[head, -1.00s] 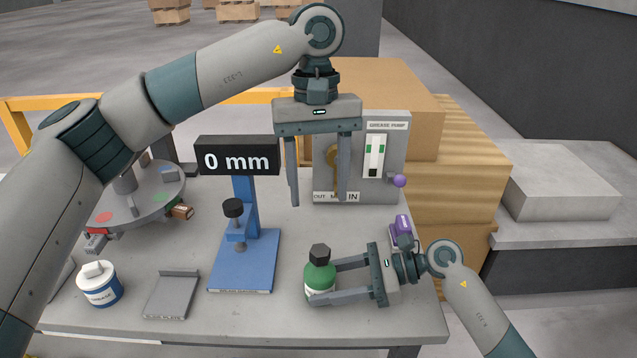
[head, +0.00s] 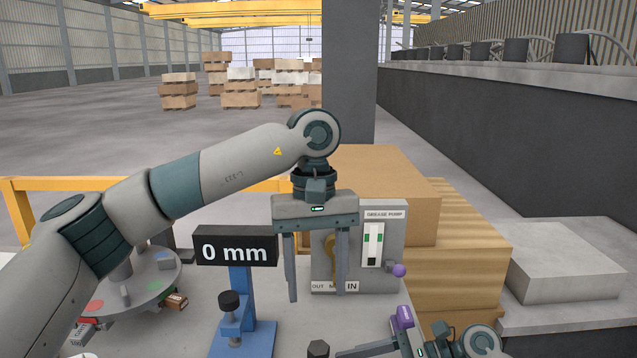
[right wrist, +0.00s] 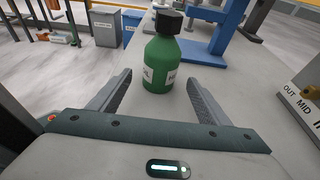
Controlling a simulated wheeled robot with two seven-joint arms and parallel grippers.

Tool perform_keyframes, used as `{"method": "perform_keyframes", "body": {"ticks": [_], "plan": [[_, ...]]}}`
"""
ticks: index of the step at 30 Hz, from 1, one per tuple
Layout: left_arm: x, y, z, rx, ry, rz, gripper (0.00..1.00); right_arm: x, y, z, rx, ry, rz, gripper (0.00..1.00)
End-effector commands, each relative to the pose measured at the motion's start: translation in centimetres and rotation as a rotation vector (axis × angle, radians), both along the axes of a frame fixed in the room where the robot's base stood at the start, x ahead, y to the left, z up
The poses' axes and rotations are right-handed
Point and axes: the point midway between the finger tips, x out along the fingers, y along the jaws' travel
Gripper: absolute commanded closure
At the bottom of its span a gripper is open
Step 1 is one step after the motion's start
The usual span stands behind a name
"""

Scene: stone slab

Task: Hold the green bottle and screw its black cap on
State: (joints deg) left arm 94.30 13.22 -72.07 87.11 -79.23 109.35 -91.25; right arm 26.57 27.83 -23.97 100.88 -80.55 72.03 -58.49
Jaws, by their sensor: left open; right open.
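The green bottle (right wrist: 158,65) stands upright on the slab in the right wrist view. Its black cap (right wrist: 170,20) sits on its mouth; I cannot tell how tight it is. In the head view only the black cap (head: 318,348) shows at the bottom edge. My right gripper (right wrist: 159,77) is open, its fingers on either side of the bottle's lower body, with gaps showing in the wrist view. My left gripper (head: 316,296) is open and empty, pointing down above the slab, in front of the grease pump panel.
A blue gauge stand (head: 234,320) with a "0 mm" display (head: 235,250) stands left of the left gripper. The grease pump panel (head: 382,255) stands behind. A round turntable (head: 135,285) is at the left. A purple-topped item (head: 403,317) is near the right arm.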

Motion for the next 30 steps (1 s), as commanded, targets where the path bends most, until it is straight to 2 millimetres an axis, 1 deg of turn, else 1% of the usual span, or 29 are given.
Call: {"method": "perform_keyframes", "body": {"ticks": [1,6,9,12,16,25,30], "plan": [[0.0,0.0,0.0,0.000,0.000,0.000,0.47,0.0,-1.0,0.3,-0.003,0.000,-0.002,0.29],[0.0,0.0,0.0,0.000,0.000,0.000,0.47,0.0,-3.7,1.1,-0.001,0.000,-0.001,0.29],[0.0,0.0,0.0,0.000,0.000,0.000,0.47,0.0,-4.9,1.5,-0.001,0.000,-0.001,0.29],[0.0,0.0,0.0,0.000,0.000,0.000,0.47,0.0,-5.6,1.7,0.000,0.000,0.000,0.29],[0.0,0.0,0.0,0.000,0.000,0.000,0.47,0.0,-6.0,1.9,0.000,0.000,0.001,0.29],[0.0,0.0,0.0,0.000,0.000,0.000,0.47,0.0,-6.0,1.9,0.001,0.000,0.001,0.29],[0.0,0.0,0.9,0.000,0.000,0.000,0.47,0.0,-6.0,2.8,0.001,0.000,0.001,0.29]]}}
